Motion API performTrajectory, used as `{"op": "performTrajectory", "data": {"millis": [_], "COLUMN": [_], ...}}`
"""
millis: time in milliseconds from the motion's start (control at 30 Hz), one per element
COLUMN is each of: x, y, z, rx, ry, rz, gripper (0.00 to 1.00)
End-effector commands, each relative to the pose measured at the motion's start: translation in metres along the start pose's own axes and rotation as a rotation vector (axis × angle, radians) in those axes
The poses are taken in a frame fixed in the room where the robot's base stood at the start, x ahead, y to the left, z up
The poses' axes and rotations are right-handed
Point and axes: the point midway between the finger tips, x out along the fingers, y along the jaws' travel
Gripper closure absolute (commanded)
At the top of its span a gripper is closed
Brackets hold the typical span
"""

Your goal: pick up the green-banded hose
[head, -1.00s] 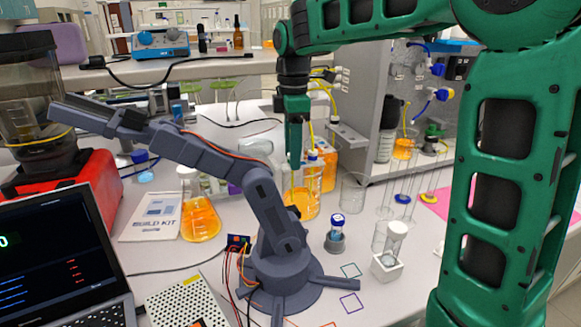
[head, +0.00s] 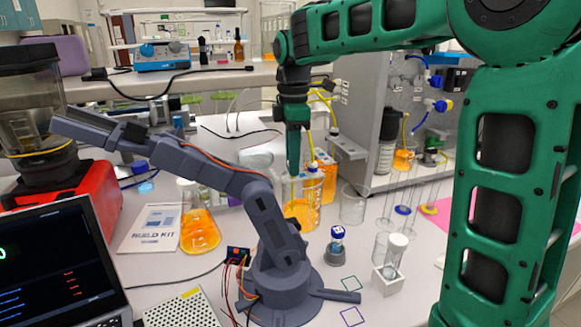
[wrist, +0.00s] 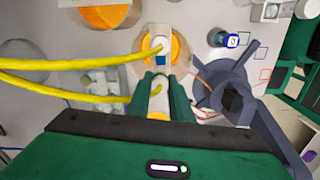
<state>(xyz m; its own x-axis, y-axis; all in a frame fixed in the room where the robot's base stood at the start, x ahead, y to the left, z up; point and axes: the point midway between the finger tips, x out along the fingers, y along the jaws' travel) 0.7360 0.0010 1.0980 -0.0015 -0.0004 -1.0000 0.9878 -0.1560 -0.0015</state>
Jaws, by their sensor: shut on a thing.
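My gripper (head: 293,172) points down over the glass beaker (head: 303,213) of orange liquid. In the wrist view my gripper (wrist: 163,78) is shut on the end of a yellow hose (wrist: 105,99), at its pale end piece. The fingers hide much of that end, and I cannot make out a green band on it. A second yellow hose (wrist: 95,64) runs beside it and ends in a white connector with a blue band (wrist: 161,60), apart from my fingers, over orange liquid.
A grey-blue robot arm (head: 265,215) stands left of the beaker. A flask of orange liquid (head: 199,230), a blue-capped vial (head: 336,246) and an empty beaker (head: 353,206) are nearby. A grey panel rig (head: 375,90) rises behind, to the right.

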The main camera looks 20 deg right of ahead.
Motion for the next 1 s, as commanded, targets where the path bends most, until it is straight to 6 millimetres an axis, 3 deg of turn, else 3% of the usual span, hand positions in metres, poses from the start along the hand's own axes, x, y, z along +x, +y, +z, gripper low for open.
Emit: {"op": "performTrajectory", "data": {"millis": [700, 1000], "x": [-0.118, -0.158], "y": [0.001, 0.001], "z": [0.0, 0.001], "rx": [0.0, 0.001], "ry": [0.003, 0.002], "rz": [0.003, 0.002], "gripper": [1.0, 1.0]}}
